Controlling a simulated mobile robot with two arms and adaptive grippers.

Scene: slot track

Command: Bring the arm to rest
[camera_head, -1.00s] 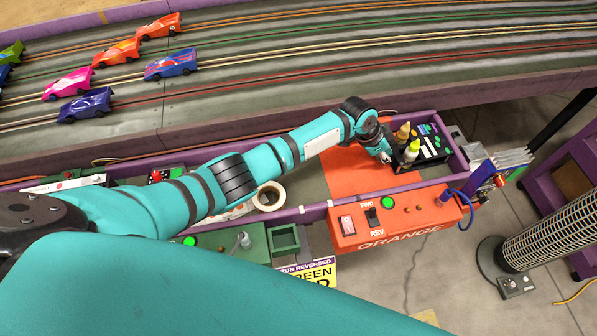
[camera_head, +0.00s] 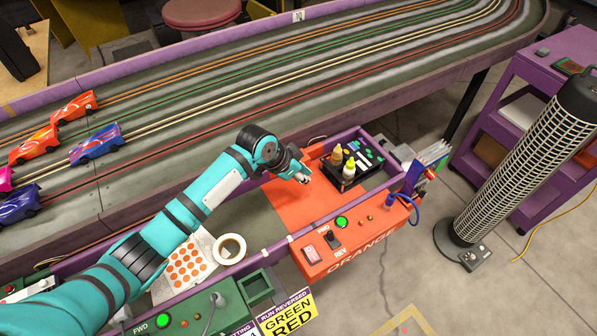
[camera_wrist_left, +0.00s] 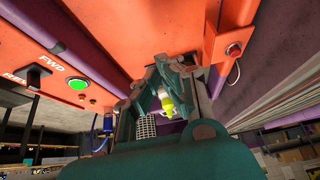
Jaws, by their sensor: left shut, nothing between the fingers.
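My left arm comes in from the left in the head view, and its gripper (camera_head: 303,177) hangs over the orange panel (camera_head: 290,208). The gripper is shut and empty, just left of the black tray (camera_head: 347,184) with its small bottles. In the left wrist view the gripper (camera_wrist_left: 165,68) fills the middle, with a yellow-tipped bottle (camera_wrist_left: 167,104) seen beyond the fingers. My right gripper is in neither view.
The orange control box (camera_head: 350,243) has a green button (camera_head: 341,222) and switches. A tape roll (camera_head: 231,247) lies near my forearm. Slot cars (camera_head: 97,145) stand on the track. A tower fan (camera_head: 520,160) and a purple shelf cart (camera_head: 530,110) stand at right, with grey floor between.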

